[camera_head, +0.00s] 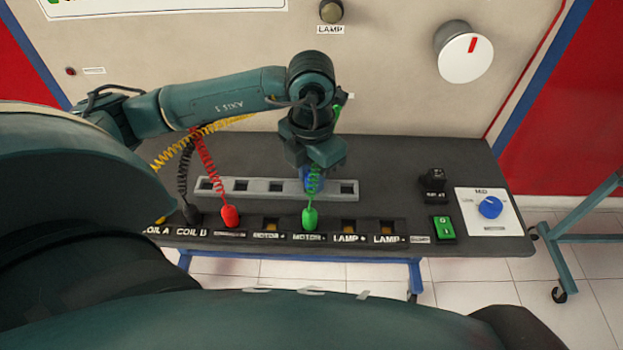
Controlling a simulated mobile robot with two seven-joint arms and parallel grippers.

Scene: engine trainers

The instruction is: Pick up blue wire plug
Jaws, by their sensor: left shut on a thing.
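The blue wire plug (313,184) shows just under the jaws of my left gripper (314,165), above the grey socket strip (257,187). My left gripper points down and is shut on the blue plug. A green coiled wire passes in front of it and partly hides it. I cannot tell whether the plug's lower end is still in the strip. My right gripper is not in view.
A green plug (310,217), a red plug (230,214) and a black plug (192,213) stand in the front row of labelled sockets. The dark bench top (400,165) is bare right of the gripper.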

